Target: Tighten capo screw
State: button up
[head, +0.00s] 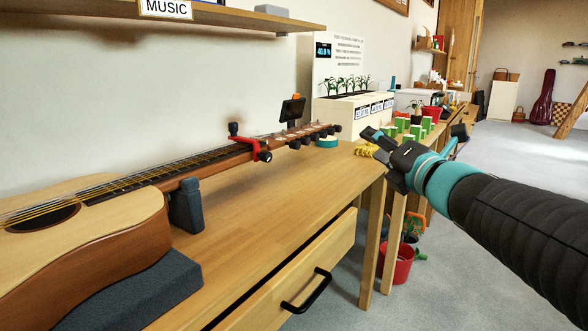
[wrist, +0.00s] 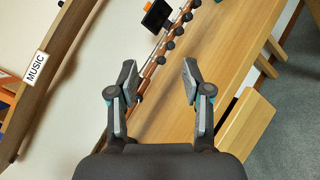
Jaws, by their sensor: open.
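An acoustic guitar (head: 95,215) lies on the wooden bench, its neck pointing away to the right. A red capo (head: 248,143) is clamped around the neck near the headstock. The black capo screw (head: 265,156) sticks out on the near side, with another black knob at the capo's top. My gripper (head: 371,143) is open and empty, in the air right of the headstock and apart from the capo. In the wrist view my gripper (wrist: 158,80) shows both fingers spread, with the headstock (wrist: 165,55) and its pegs beyond. I cannot make out the capo there.
A dark tuner (head: 292,108) stands on the headstock. A neck rest (head: 186,205) supports the neck. The bench drawer (head: 295,280) is partly open with a black handle. A planter box (head: 350,110) and yellow coil (head: 366,149) are near the bench's far end. The bench front is clear.

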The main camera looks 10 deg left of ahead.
aim_at(270, 156)
jog(key=s+a+f+n+g+y+b, duration=0.1)
jog(key=a+f+n+g+y, duration=0.15)
jog(key=a+n+g, duration=0.35)
jog(key=s+a+f+n+g+y+b, duration=0.1)
jog(key=s+a+f+n+g+y, duration=0.2)
jog(key=n, duration=0.5)
jog(key=shift+y, duration=0.25)
jog(key=x, duration=0.4)
jog(key=r+x, duration=0.1)
jog(key=x, duration=0.4)
jog(key=w+x, duration=0.1)
jog(key=x, duration=0.4)
jog(key=shift+w+d+r+p, duration=0.1)
jog(key=shift+w+r+p, duration=0.1)
jog(key=shift+p, duration=0.2)
jog(key=shift+s, duration=0.1)
grip_shut()
